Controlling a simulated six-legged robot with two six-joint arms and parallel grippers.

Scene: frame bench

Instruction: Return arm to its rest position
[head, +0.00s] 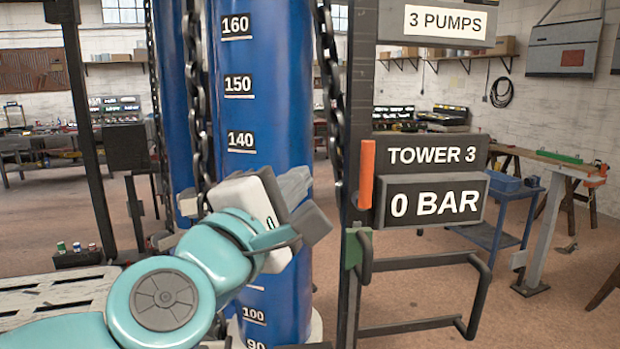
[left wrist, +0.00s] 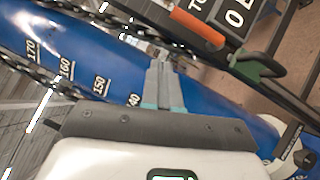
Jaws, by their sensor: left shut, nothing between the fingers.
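My left arm, teal and white, comes in from the lower left in the head view. My left gripper (head: 312,204) is in front of the blue cylinder (head: 262,100) with the white height marks. In the left wrist view its two grey fingers (left wrist: 163,80) lie together, shut with nothing between them, and the blue cylinder (left wrist: 100,60) runs slantwise behind them. I cannot tell whether the gripper touches the cylinder. My right gripper is in neither view.
Dark chains (head: 197,90) hang beside the cylinder. Right of it stand a dark post, an orange handle (head: 366,174), a green bracket (head: 353,249) and the "0 BAR" sign (head: 433,204). A black tubular frame (head: 420,261) juts right below. A blue cart (head: 490,235) stands behind.

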